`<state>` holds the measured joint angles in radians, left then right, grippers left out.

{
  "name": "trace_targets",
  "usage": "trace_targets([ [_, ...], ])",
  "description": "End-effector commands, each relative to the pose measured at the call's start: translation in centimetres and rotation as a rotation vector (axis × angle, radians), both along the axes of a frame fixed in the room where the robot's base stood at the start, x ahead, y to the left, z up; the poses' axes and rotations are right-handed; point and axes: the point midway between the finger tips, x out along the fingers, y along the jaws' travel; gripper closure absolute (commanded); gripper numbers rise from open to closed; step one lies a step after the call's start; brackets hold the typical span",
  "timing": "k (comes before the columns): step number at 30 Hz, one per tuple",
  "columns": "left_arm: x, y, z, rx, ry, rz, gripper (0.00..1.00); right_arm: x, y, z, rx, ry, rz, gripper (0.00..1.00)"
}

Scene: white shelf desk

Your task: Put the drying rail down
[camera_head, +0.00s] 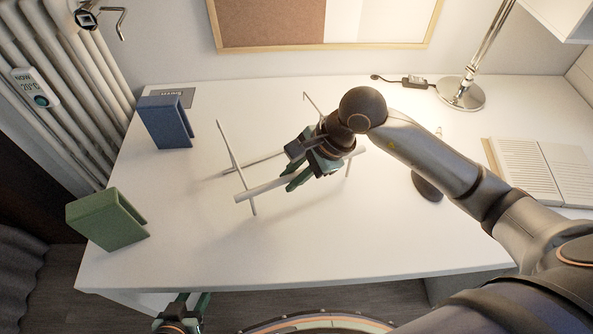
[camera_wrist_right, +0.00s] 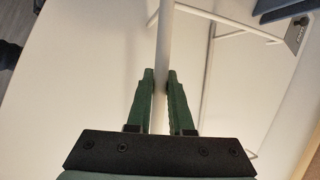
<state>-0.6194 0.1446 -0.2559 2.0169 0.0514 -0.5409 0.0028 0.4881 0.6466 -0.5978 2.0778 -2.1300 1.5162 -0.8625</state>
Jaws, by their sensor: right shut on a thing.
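The drying rail (camera_head: 247,195) is a pale frame with two long bars and thin cross bars at its ends, over the left middle of the white desk. My right gripper (camera_head: 296,180) is shut around its near long bar and partly hides the frame. In the right wrist view the bar (camera_wrist_right: 164,45) runs between the green fingers (camera_wrist_right: 160,88). I cannot tell whether the rail's feet touch the desk (camera_head: 180,230). My left gripper (camera_head: 188,302) is at the bottom edge, below the desk's front edge, its fingers apart and empty.
A blue bracket-shaped block (camera_head: 165,122) and a green one (camera_head: 107,220) stand along the left side. A lamp base (camera_head: 460,94) and open book (camera_head: 540,170) are at right. The front middle desk is clear.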

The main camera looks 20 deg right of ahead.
Motion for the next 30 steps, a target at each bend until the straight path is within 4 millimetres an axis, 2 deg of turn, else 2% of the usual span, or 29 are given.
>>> trace_targets([
  [7,-0.2,0.0,-0.1,0.000,0.003,0.000,0.56,0.0,0.1,0.0,0.001,-0.001,0.000,1.00],
  [8,-0.3,0.0,-0.2,0.000,0.004,0.001,0.56,0.0,0.0,-0.1,0.000,0.001,0.000,0.80],
  [16,-0.8,0.1,-0.4,0.001,0.016,0.002,0.56,0.0,0.0,0.0,0.000,0.001,0.000,0.51],
  [25,-0.7,0.2,0.0,0.001,0.013,0.004,0.56,0.1,-0.1,0.4,-0.001,0.000,0.000,0.51],
  [30,-0.2,0.3,1.6,0.001,-0.001,0.007,0.56,0.6,-0.9,2.9,-0.002,-0.003,-0.003,0.51],
])
